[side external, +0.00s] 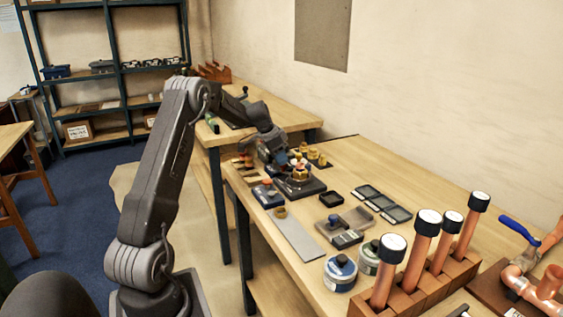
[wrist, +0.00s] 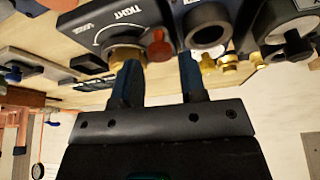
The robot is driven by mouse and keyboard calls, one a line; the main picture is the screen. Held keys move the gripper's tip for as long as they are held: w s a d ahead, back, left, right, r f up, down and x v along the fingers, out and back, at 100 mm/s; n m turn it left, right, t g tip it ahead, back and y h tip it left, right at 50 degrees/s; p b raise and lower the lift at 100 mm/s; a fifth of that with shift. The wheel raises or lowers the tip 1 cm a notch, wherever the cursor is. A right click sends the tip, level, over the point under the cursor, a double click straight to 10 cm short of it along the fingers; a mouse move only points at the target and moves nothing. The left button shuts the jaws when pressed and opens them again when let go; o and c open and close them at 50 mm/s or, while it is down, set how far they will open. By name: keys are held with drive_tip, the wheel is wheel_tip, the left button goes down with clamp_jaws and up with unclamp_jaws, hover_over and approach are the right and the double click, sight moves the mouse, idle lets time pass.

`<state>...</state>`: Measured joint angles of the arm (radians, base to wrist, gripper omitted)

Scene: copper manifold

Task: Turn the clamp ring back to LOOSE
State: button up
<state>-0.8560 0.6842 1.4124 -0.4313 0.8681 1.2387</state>
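In the wrist view, a dark housing (wrist: 95,30) carries the word TIGHT, upside down, and a curved white line. A brass ring (wrist: 126,54) sits at its lower edge, with a red knob (wrist: 160,47) to its right. I take these for the clamp ring and its handle, but cannot tell its exact setting. My gripper (wrist: 159,64) is open, its two dark fingers apart. The red knob shows just beyond the gap between them; the left finger overlaps the brass ring. I cannot tell whether they touch. In the side view my gripper (side external: 279,146) is low over the dark fixture (side external: 300,188).
More brass fittings and a dark round port (wrist: 207,32) are close on the right in the wrist view. In the side view, copper tubes stand in a wooden rack (side external: 425,287) at front right.

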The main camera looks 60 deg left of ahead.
drive_tip(key=shift+x, duration=1.15)
clamp_jaws()
